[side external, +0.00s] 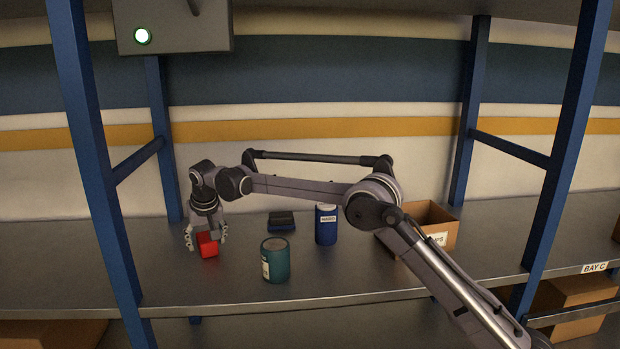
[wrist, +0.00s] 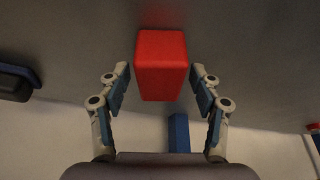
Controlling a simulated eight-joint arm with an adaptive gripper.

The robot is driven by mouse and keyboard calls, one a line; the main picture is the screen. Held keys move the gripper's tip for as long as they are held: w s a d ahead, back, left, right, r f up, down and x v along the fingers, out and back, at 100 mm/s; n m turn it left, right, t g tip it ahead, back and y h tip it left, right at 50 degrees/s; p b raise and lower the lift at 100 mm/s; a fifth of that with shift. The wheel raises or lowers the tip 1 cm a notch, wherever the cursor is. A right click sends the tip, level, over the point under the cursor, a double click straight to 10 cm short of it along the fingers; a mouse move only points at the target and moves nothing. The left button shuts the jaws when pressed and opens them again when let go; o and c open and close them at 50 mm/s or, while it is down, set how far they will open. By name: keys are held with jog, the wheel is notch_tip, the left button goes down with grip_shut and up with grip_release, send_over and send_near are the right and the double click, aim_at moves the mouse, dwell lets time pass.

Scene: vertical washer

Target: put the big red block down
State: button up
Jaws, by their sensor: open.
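The big red block (side external: 208,245) rests on the metal shelf (side external: 340,275) at its left side, as the side external view shows. It also shows in the wrist view (wrist: 161,64), upper middle. My gripper (side external: 206,238) points down over the block, with its fingers on either side of it. In the wrist view my gripper (wrist: 160,82) is open, with a visible gap between each finger pad and the block. The block's underside is hidden.
A teal can (side external: 275,260), a dark blue can (side external: 326,224) and a dark tray-like object (side external: 281,221) stand to the right of the block. A cardboard box (side external: 440,228) is farther right. Blue rack posts (side external: 95,160) frame the shelf.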

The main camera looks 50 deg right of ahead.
jog(key=shift+r, duration=0.1)
jog(key=s+r+n, duration=0.1)
jog(key=s+r, duration=1.1)
jog(key=r, duration=0.2)
jog(key=s+f+n+t, duration=0.1)
jog(key=s+f, duration=0.3)
jog(key=s, duration=0.5)
jog(key=s+d+f+n+t+y, duration=0.1)
jog(key=s+f, duration=0.3)
jog(key=s, duration=0.6)
jog(key=s+f+n+t, duration=0.1)
jog(key=s+f, duration=0.3)
jog(key=s, duration=0.6)
jog(key=shift+d+y, duration=0.4)
jog(key=shift+w, duration=0.1)
